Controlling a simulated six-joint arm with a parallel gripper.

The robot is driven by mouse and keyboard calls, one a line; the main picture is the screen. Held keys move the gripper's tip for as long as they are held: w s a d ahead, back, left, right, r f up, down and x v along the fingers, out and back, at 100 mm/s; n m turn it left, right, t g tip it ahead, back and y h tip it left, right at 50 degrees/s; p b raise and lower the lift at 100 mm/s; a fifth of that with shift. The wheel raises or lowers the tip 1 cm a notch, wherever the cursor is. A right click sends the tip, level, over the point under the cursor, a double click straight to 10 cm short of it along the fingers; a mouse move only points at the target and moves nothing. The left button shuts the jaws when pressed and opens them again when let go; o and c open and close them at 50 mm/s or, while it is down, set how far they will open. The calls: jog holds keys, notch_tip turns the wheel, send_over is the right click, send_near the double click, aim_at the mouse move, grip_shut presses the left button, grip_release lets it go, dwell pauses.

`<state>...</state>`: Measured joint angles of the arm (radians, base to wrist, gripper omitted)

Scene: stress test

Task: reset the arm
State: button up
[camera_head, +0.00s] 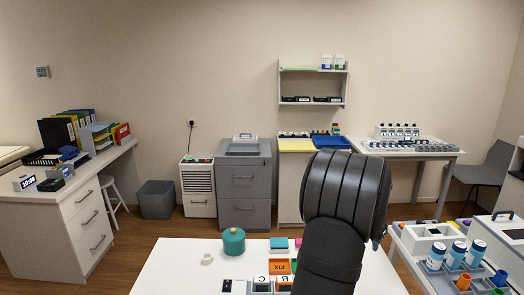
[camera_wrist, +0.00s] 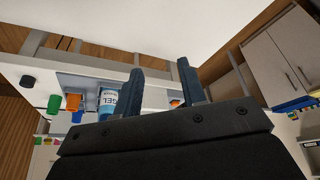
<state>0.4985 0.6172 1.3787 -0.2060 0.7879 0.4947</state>
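My arm rises at the right of the white table in the head view, with its large dark link in front of the wall cabinets; the fingers do not show there. In the wrist view my gripper (camera_wrist: 162,88) shows two dark blue fingers standing well apart. Nothing is visibly held between them. A white bottle with a blue label (camera_wrist: 108,101) appears beyond the left finger, apart from the gripper as far as I can tell.

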jog(key=w+a+f+n, duration=0.1)
jog(key=a+n, duration=0.1)
jog(key=a, duration=0.8)
jog(key=w+a+n+t+y, duration=0.1)
jog(key=w+a+n, duration=0.1)
jog(key=a, duration=0.8)
jog(key=shift+a+f, duration=0.4)
